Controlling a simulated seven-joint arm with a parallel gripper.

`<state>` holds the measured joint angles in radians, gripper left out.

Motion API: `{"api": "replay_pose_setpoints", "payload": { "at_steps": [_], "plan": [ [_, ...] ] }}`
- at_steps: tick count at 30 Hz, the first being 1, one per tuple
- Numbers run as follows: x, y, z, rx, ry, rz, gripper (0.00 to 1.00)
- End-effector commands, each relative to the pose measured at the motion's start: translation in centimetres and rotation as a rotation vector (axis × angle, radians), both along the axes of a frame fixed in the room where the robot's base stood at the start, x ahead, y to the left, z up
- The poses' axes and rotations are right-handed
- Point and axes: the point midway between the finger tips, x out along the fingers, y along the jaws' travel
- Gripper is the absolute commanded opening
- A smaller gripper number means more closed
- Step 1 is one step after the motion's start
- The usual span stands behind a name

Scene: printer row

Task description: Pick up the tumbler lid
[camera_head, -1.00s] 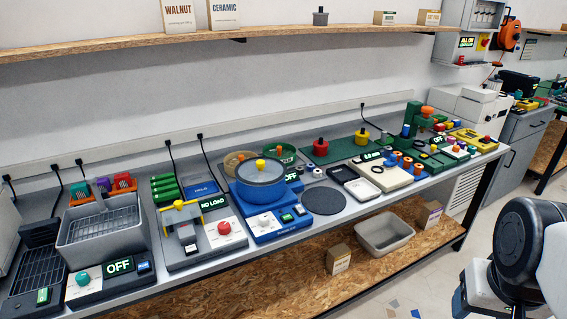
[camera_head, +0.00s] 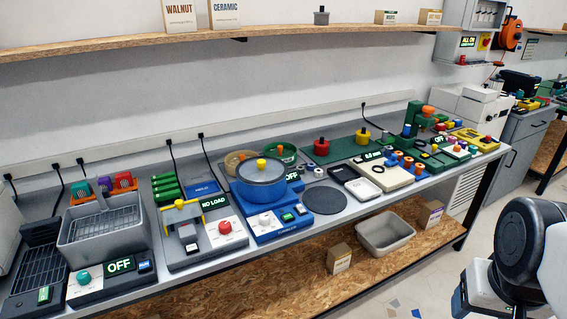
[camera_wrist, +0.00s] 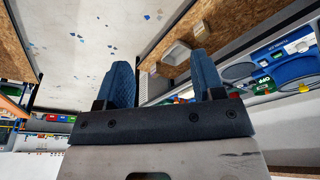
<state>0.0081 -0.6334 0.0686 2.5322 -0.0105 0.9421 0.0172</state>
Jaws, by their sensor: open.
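The tumbler lid (camera_head: 261,171) is a grey round cover with a yellow knob. It sits on top of the blue tumbler machine (camera_head: 275,229) in the middle of the bench. In the wrist view my gripper (camera_wrist: 163,78) shows two blue fingers spread apart with nothing between them. It is well away from the lid, with the floor and the lower shelf behind its fingers. In the head view only part of my arm shows at the lower right; the fingers cannot be made out there.
A dark round pad (camera_head: 326,200) lies right of the tumbler. Left of it stands a press-like device (camera_head: 187,233) with a NO LOAD display. A grey basket (camera_head: 103,232) is farther left. A grey bin (camera_head: 385,235) stands on the lower shelf. An upper shelf (camera_head: 280,34) runs along the wall.

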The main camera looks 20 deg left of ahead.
Motion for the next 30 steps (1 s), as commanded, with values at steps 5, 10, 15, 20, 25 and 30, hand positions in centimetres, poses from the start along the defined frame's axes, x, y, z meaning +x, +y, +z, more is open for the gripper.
{"api": "replay_pose_setpoints", "payload": {
  "at_steps": [5, 10, 15, 20, 25, 30],
  "plan": [
    [0.1, 0.0, 0.0, 0.002, 0.001, -0.001, 0.62],
    [0.9, 0.6, 0.3, 0.027, 0.007, -0.018, 0.62],
    [3.1, 2.1, 0.7, 0.094, 0.029, -0.063, 0.62],
    [6.2, 4.3, 1.4, 0.188, 0.064, -0.134, 0.62],
    [10.1, 7.2, 1.9, 0.299, 0.114, -0.221, 0.62],
    [14.0, 10.3, 2.3, 0.404, 0.171, -0.311, 0.62]
  ]
}}
